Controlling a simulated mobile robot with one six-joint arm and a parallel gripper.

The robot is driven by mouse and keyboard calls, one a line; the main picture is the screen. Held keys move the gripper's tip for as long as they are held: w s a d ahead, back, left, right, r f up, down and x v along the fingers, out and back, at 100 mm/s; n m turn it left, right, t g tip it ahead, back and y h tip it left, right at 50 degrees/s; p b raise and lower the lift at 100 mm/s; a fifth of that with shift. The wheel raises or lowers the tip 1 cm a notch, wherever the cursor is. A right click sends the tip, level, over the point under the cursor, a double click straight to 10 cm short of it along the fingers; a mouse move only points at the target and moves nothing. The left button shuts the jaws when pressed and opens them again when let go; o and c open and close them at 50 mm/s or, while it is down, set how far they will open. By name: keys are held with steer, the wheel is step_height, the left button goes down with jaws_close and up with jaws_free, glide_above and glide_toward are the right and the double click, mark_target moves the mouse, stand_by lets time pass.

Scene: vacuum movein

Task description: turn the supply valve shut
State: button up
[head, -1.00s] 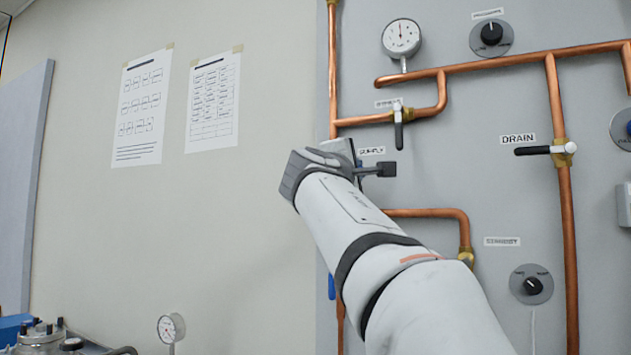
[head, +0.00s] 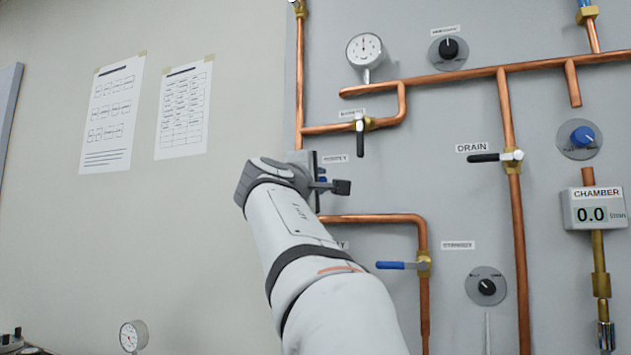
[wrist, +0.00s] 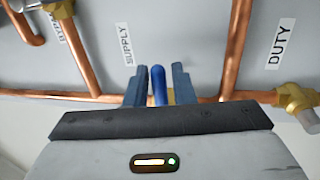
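The supply valve's blue lever (wrist: 158,86) stands between the two fingers of my gripper (wrist: 159,85) in the wrist view, beside the SUPPLY label (wrist: 125,44). A narrow gap shows on each side of the lever, so the fingers are around it but do not appear clamped. Part of the brass valve body shows behind the right finger. In the head view my gripper (head: 328,186) is at the panel just below the partly covered SUPPLY label (head: 337,159). My wrist hides most of the valve there, with only a bit of blue showing.
Copper pipes (head: 370,218) run across the grey panel (head: 450,130). A black-handled valve (head: 360,137) sits above my gripper, a blue-handled valve (head: 400,265) lower right, and the DRAIN valve (head: 490,157) further right. The chamber display (head: 593,208) reads 0.0.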

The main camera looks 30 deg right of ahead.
steer(key=shift+o, duration=0.6)
steer(key=shift+d, duration=0.1)
steer(key=b+v, duration=0.1)
steer(key=v, duration=0.7)
steer(key=shift+d, duration=0.1)
